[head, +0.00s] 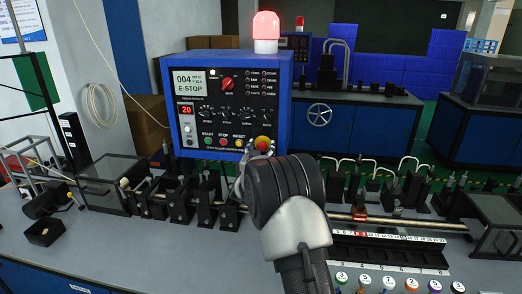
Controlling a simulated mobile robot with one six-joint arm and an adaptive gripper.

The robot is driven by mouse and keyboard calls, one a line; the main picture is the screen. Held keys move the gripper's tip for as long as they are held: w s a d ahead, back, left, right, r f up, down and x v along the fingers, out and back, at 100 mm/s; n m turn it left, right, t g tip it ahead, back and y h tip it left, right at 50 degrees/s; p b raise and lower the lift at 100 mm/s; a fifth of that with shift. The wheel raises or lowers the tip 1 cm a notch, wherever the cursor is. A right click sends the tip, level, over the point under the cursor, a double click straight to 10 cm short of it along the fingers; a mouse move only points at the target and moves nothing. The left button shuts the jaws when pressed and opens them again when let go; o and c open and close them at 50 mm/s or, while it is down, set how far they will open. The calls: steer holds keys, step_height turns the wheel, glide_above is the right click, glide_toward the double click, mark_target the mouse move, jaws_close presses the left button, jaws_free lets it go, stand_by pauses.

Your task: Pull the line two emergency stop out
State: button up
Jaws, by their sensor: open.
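A blue control box (228,105) stands at the back of the grey bench, with a display reading "004" and "E-STOP". A red emergency stop button (263,142) on a yellow base sits at the lower right of its front panel. I cannot tell whether it is pressed in or out. My gripper (256,152) is open, directly at the lower edge of the button. My dark wrist hides part of the gripper and the panel's lower right corner. I cannot tell whether the fingers touch the button.
A lit red beacon (266,30) tops the box. A row of black fixtures (180,200) runs along the bench below the panel. A black open box (44,231) sits at the left. A second similar panel (297,45) with a beacon stands farther back.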

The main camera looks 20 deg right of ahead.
steer(key=shift+c, duration=0.3)
jaws_close()
stand_by(0.4)
